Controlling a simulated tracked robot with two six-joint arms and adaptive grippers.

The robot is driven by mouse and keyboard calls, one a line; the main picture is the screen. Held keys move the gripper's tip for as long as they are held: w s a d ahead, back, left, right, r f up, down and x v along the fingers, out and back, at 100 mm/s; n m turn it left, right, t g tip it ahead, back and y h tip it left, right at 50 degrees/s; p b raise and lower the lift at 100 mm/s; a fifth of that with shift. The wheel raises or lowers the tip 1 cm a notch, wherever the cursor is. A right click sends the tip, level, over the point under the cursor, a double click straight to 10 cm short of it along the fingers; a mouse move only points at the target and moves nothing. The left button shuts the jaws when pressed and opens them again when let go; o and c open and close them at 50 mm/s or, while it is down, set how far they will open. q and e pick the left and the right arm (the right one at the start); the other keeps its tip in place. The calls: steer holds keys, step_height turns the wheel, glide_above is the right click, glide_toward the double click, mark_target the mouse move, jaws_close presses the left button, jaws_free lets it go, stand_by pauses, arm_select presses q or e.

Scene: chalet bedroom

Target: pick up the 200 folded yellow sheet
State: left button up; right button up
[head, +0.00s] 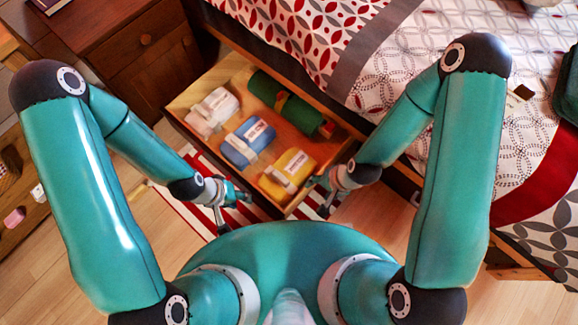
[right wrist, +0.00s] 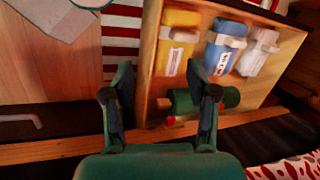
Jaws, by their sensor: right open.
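The folded yellow sheet (head: 289,172) lies in the open drawer, in the corner nearest me, with a white label band around it. It also shows in the right wrist view (right wrist: 178,45), beyond my fingers. My right gripper (head: 318,197) is open and empty beside the drawer's near right edge, apart from the sheet. In the right wrist view its two fingers (right wrist: 160,85) are spread wide with nothing between them. My left gripper (head: 236,208) is at the drawer's near left edge, its fingers apparently spread and empty.
The wooden drawer (head: 188,97) also holds a blue folded sheet (head: 249,140), a white one (head: 217,104) and a green roll (head: 284,103). The bed (head: 430,50) is along the right and a wooden cabinet (head: 140,45) at the back left. A striped rug (head: 185,208) lies in front.

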steer(key=w+a+f+m+t+b, duration=0.1)
steer(key=w+a+f+m+b, duration=0.35)
steer(key=m, duration=0.55)
steer(key=m+t+b, duration=0.1)
steer(key=m+b, duration=0.1)
steer(key=m, duration=0.9)
glide_toward(282, 178)
steer(key=b+x, duration=0.1)
steer(key=x, duration=0.1)
steer(key=b+x, duration=0.1)
steer(key=x, duration=0.1)
steer(key=b+x, duration=0.2)
steer(key=shift+w+a+f, duration=0.2)
steer(key=shift+w+a, duration=0.1)
steer(key=shift+a, duration=0.1)
steer(key=b+x, duration=0.1)
steer(key=x, duration=0.1)
steer(key=b+x, duration=0.1)
steer(key=x, duration=0.1)
steer(key=shift+s+d+f+b, duration=0.15)
steer(key=shift+d+f+b, duration=0.1)
steer(key=shift+b, duration=0.1)
steer(key=shift+a+f, duration=0.15)
steer(key=shift+f, duration=0.2)
jaws_close()
steer(key=shift+r, duration=0.1)
